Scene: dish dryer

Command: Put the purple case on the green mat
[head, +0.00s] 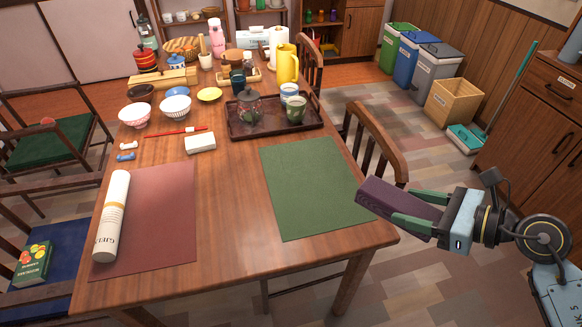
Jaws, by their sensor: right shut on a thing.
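The purple case (384,200) is a dark purple box held in my right gripper (403,209), whose green fingers are shut on its near part. The case is tilted and sits to the right of the green mat (305,190), by the table's right edge. Its left end appears close to the mat's right edge in the picture; the height of the gap cannot be told. The green mat lies flat and bare on the wooden table. My left gripper is not in view.
A red-brown mat (160,225) with a white rolled tube (111,215) lies on the left. A dark tray (240,130) with a teapot and cups stands behind the green mat. A white box (200,144) lies between. A wooden chair (375,140) stands at the table's right side.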

